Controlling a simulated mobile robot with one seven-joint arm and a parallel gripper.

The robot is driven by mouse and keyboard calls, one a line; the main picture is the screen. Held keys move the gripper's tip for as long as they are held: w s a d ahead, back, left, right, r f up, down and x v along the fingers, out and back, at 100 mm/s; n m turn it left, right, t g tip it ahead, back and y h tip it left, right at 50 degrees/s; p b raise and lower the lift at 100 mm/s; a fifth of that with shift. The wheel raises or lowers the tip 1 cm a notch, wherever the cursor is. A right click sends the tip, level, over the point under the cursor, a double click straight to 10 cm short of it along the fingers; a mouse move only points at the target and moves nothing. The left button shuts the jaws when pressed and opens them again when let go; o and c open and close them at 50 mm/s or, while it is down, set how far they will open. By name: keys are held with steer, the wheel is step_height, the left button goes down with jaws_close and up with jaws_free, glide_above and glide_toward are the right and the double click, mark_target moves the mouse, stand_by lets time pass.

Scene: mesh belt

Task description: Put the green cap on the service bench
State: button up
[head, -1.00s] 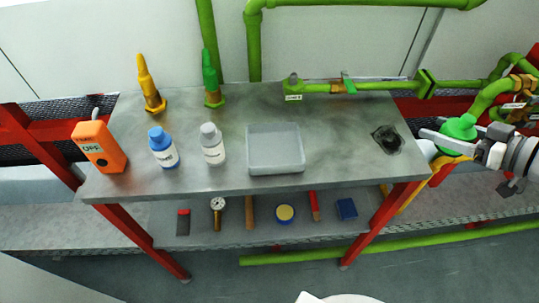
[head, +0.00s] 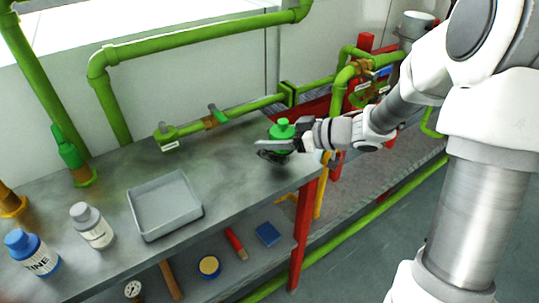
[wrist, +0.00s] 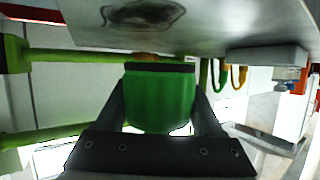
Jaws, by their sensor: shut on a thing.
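The green cap (head: 282,129) is held by my gripper (head: 274,146) at the right end of the grey service bench (head: 225,148). In the wrist view, which looks upside down, the cap (wrist: 160,100) sits between both fingers, its dark rim facing the bench (wrist: 200,30). The cap is over or beside the dark stain (head: 272,157) near the bench's right edge. I cannot tell whether its rim touches the top. My gripper is shut on the cap.
A grey tray (head: 165,205), a white bottle (head: 92,226) and a blue-capped bottle (head: 32,253) stand left on the bench. A green pipe with a valve (head: 215,118) runs along its back. The top between tray and cap is clear.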

mark_target(270, 158)
steer(key=shift+w+a+f, duration=0.1)
steer(key=shift+a+f, duration=0.1)
steer(key=shift+f, duration=0.3)
steer(key=shift+f+b, duration=1)
steer(key=shift+f, duration=0.65)
steer(key=shift+f, duration=0.1)
steer(key=o, duration=1.5)
